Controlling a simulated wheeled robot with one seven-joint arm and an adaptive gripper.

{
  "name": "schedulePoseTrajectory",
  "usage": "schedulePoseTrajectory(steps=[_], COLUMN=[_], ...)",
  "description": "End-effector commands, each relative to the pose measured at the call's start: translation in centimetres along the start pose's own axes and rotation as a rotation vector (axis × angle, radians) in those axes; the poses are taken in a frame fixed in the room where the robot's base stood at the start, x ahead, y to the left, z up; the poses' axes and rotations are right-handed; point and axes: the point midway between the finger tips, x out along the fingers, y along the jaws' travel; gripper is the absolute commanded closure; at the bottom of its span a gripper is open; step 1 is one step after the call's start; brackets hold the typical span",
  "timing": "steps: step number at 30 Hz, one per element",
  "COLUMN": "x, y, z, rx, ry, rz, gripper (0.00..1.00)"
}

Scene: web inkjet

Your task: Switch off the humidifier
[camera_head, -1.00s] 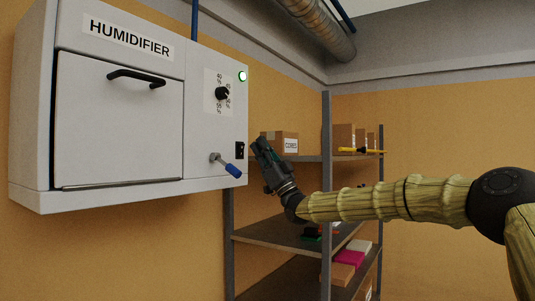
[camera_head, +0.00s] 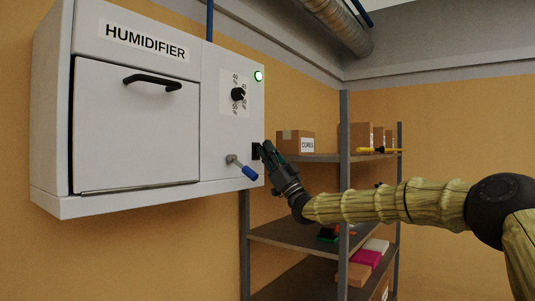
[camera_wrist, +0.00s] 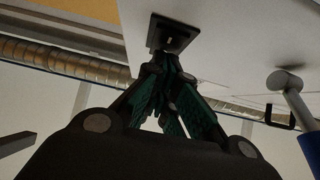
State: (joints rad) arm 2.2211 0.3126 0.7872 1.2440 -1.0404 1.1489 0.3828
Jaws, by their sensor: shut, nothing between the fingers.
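The humidifier (camera_head: 140,125) is a white wall cabinet with a lit green lamp (camera_head: 258,76) at its upper right. A black switch (camera_head: 256,151) sits low near the right edge of its front. My gripper (camera_head: 266,150) is shut and empty, with its fingertips at the switch's right side in the head view. In the wrist view the dark switch plate (camera_wrist: 172,36) is just beyond the closed fingertips (camera_wrist: 168,62). I cannot tell whether they touch. The fingers partly hide the switch, and its rocker position is not clear.
A blue-handled lever (camera_head: 248,171) projects below left of the switch, close to my gripper. A black dial (camera_head: 238,94) is above, and a door handle (camera_head: 152,82) is at left. A shelf rack (camera_head: 344,200) with boxes (camera_head: 296,142) stands behind my arm.

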Motion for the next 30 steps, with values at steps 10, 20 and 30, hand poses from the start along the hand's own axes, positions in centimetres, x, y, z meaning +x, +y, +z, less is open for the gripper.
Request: schedulePoseTrajectory(steps=[10, 20, 30], x=[0.3, -1.2, -6.7], y=[-0.1, 0.0, -0.2], z=[0.2, -2.5, -3.6], rx=[0.001, 0.0, 0.008], ry=[-0.046, -0.042, -0.043], rz=[-0.001, -0.006, -0.01], gripper=[1.0, 1.0, 1.0])
